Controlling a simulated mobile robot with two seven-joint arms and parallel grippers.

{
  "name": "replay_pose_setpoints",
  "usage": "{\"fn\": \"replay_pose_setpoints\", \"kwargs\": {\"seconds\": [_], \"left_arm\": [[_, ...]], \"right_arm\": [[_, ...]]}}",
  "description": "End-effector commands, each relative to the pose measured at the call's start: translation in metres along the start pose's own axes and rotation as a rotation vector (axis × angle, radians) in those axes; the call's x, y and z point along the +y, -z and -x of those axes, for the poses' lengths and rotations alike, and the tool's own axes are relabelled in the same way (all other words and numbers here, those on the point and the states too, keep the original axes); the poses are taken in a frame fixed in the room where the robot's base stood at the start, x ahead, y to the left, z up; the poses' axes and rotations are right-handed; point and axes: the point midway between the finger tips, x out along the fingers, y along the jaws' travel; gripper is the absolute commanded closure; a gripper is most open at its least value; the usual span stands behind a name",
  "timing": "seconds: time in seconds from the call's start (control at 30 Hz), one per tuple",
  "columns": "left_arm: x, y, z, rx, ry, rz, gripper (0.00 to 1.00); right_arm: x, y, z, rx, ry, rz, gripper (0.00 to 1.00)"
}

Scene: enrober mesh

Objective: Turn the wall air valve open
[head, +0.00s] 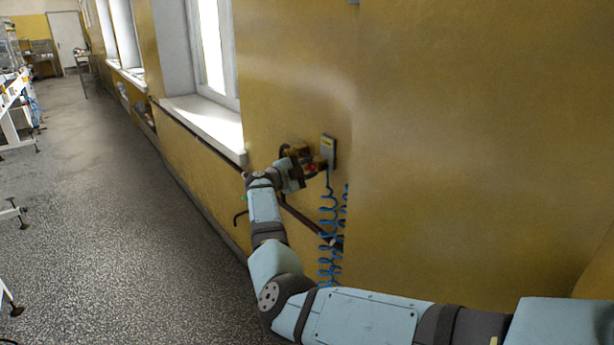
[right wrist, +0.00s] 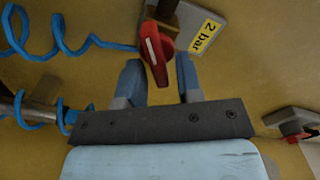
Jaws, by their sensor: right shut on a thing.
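The wall air valve has a red handle (right wrist: 153,48) with a pale stripe, set on a grey plate with a yellow "2 bar" label (right wrist: 206,35). In the head view, its grey plate (head: 329,150) is on the yellow wall right of the window, and a bit of red shows by my gripper. My right gripper (right wrist: 160,68) has its two blue-grey fingers on either side of the handle's end and is shut on it. In the head view, my right gripper (head: 308,168) is at the wall, partly hiding the valve. My left gripper is not in view.
A blue coiled hose (head: 329,235) hangs below the valve; its coils also show in the right wrist view (right wrist: 60,40). Another grey fitting with a red part (right wrist: 292,128) is at the lower right there. A white window sill (head: 207,123) juts out left.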

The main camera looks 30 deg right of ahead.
Motion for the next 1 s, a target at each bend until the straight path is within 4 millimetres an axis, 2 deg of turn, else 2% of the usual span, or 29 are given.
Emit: {"fn": "replay_pose_setpoints", "kwargs": {"seconds": [0.03,0.3,0.5,1.0], "left_arm": [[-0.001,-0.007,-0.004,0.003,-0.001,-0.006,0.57],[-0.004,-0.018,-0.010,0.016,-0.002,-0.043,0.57],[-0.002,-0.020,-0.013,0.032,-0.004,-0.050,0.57],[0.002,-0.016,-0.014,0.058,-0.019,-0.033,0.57]], "right_arm": [[0.004,-0.002,-0.001,0.001,0.001,-0.045,0.91],[0.007,-0.002,-0.001,0.002,0.001,-0.284,0.91],[0.008,-0.002,-0.001,0.002,0.000,-0.421,0.91],[0.007,-0.002,-0.001,0.001,0.000,-0.560,0.91]]}}
